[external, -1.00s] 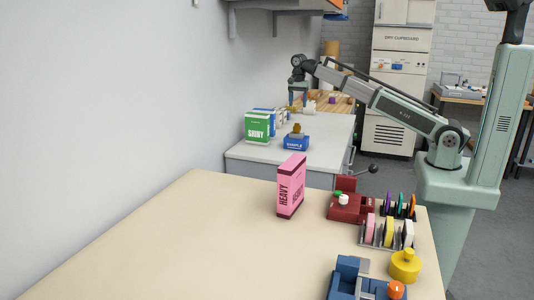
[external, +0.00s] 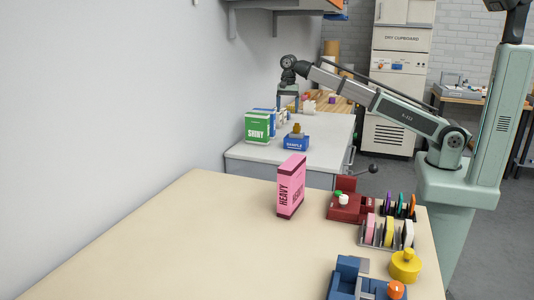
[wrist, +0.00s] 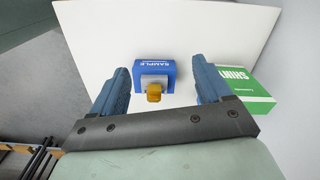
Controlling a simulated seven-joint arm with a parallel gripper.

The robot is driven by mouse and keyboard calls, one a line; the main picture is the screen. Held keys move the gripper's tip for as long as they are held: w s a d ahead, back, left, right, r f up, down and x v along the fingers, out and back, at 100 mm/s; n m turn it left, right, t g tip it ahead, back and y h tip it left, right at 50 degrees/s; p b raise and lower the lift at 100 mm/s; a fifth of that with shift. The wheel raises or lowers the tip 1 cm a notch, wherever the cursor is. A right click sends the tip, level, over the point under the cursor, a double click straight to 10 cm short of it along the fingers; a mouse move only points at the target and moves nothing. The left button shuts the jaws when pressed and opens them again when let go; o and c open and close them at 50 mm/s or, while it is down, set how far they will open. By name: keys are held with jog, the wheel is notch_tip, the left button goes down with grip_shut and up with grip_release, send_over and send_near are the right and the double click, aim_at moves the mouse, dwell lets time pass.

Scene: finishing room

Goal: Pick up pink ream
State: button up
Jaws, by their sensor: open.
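The pink ream (external: 291,186) is a pink pack with dark lettering. It stands upright on the cream table in the external view and does not show in the wrist view. My gripper (external: 288,104) is open and empty, above the farther white counter, well beyond the pink ream. In the wrist view the two blue fingers of my gripper (wrist: 160,90) are spread apart. The blue sample box (wrist: 155,68) shows between and beyond them.
A green box (external: 257,126) and the blue sample box (external: 296,141) stand on the white counter (external: 240,155). A red device (external: 350,207), a tape rack (external: 388,235), a yellow pot (external: 405,265) and a blue device (external: 350,280) line the table's right side. The left part of the cream table (external: 170,240) is clear.

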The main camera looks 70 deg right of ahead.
jog(key=s+a+r+n, duration=0.1)
jog(key=s+a+n, duration=0.1)
jog(key=a, duration=1.3)
jog(key=n+y, duration=0.1)
jog(key=n, duration=0.3)
send_near(294, 160)
jog(key=shift+s+d+f, duration=0.2)
jog(key=shift+d+f, duration=0.15)
jog(key=shift+d, duration=0.35)
jog(key=shift+r+m, duration=0.1)
jog(key=shift+m, duration=0.6)
jog(key=m, duration=0.3)
jog(key=shift+w+a+r+y, duration=0.1)
jog(key=shift+a+y, duration=0.2)
jog(key=shift+a, duration=0.05)
jog(key=m, duration=0.5)
jog(key=shift+a, duration=0.15)
jog(key=f, duration=0.5)
jog(key=a+f, duration=0.1)
jog(key=f, duration=0.2)
jog(key=shift+a+f, duration=0.15)
jog(key=f, duration=0.2)
jog(key=a+f, duration=0.1)
jog(key=f, duration=0.2)
jog(key=shift+w+a+f, duration=0.1)
jog(key=shift+w+a, duration=0.05)
jog(key=shift+a, duration=0.05)
